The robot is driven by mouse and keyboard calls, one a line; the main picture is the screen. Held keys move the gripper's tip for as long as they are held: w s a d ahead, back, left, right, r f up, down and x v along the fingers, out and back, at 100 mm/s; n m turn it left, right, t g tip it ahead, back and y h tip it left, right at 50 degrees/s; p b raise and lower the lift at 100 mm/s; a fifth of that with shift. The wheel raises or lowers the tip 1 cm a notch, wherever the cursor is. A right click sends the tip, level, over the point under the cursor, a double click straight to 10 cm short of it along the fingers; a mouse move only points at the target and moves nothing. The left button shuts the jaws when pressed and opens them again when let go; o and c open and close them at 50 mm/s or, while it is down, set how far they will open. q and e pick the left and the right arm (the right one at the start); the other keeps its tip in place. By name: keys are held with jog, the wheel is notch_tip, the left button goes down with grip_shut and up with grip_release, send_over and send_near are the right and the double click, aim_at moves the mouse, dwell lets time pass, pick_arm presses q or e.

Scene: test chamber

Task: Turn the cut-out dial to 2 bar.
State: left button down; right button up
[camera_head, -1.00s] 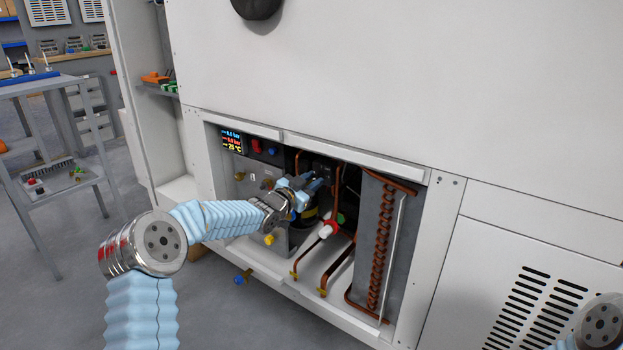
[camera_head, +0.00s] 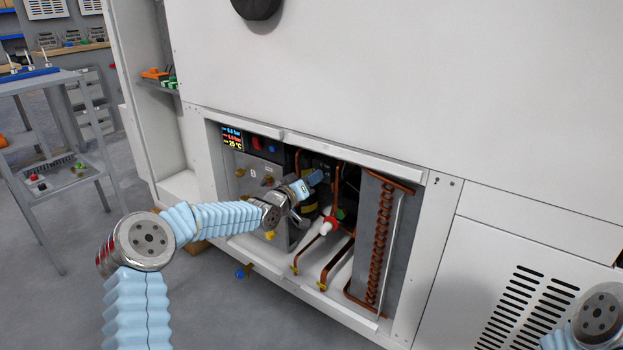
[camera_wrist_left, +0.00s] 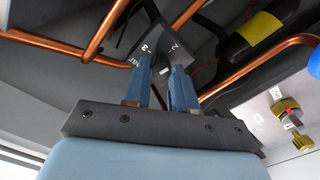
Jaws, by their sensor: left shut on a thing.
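The cut-out dial belongs to a dark box (camera_wrist_left: 148,38) with white numerals, among them 2 and 3, in the left wrist view. My left gripper (camera_wrist_left: 166,72) is shut on the dial's knob, at the face of this box. A small white mark shows between its blue fingertips; the fingers cover most of the knob, so its setting cannot be read. In the head view my left gripper (camera_head: 315,178) reaches into the open machine bay, and the dial there is hidden or too dark to tell. My right gripper is out of view.
Copper pipes (camera_head: 335,258) and a finned coil (camera_head: 378,245) fill the bay's right side. A small display (camera_head: 232,138) is at upper left. A brass fitting (camera_wrist_left: 288,112) is at right in the wrist view.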

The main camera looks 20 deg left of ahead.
pick_arm(q)
jog(key=shift+f+n, duration=0.3)
jog(key=shift+n, duration=0.8)
jog(key=c, duration=1)
grip_release()
jog(key=shift+o, duration=0.4)
jog(key=shift+r, duration=0.2)
jog(key=v, duration=1.3)
jog(key=shift+s, duration=0.4)
jog(key=shift+a, duration=0.1)
